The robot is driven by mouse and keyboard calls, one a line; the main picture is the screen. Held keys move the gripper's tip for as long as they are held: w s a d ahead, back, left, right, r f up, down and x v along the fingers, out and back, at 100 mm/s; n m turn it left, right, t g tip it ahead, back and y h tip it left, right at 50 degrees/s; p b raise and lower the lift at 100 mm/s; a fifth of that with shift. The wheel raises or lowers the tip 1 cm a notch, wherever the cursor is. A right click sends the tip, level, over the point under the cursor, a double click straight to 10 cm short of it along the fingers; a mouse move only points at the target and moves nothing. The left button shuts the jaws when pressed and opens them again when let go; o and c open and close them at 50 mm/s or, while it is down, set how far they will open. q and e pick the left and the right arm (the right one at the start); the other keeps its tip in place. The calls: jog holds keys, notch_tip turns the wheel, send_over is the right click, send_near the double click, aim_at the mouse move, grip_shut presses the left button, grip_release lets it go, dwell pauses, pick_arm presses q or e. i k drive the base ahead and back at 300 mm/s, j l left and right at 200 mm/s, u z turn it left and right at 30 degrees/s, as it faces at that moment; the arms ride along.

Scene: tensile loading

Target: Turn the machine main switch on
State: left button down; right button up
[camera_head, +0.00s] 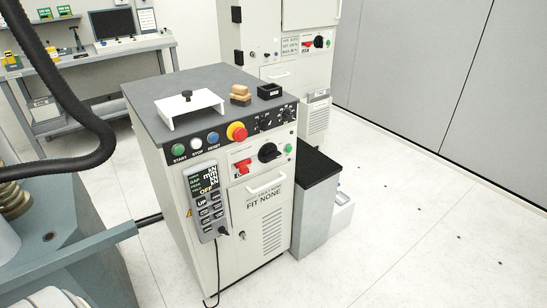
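A grey-white control cabinet (219,240) with a dark top stands in the middle of the view. On its front face are a black rotary switch (270,152) and, left of it, a red handle (243,167). I cannot tell from the labels which is the main switch, nor read a clear on or off position. A small green button or lamp (288,149) sits right of the black switch. Above are a red mushroom button on a yellow collar (237,132) and START, STOP and RESET buttons (197,144). Neither of my grippers shows.
A handheld pendant (204,203) hangs on the cabinet's left front, its cable reaching the floor. A second cabinet (292,45) stands behind. A blue-grey machine (80,260) and black hose (75,110) occupy the left. Floor (420,220) at right is mostly clear.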

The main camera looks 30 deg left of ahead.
aim_at(269, 155)
jog(key=i, duration=0.75)
jog(key=i+u, duration=0.25)
jog(key=u, duration=0.2)
jog(key=i+l+u, duration=0.1)
jog(key=u, duration=0.4)
jog(key=i+l+u, duration=0.25)
jog(key=u, duration=0.2)
jog(key=i+l, duration=0.05)
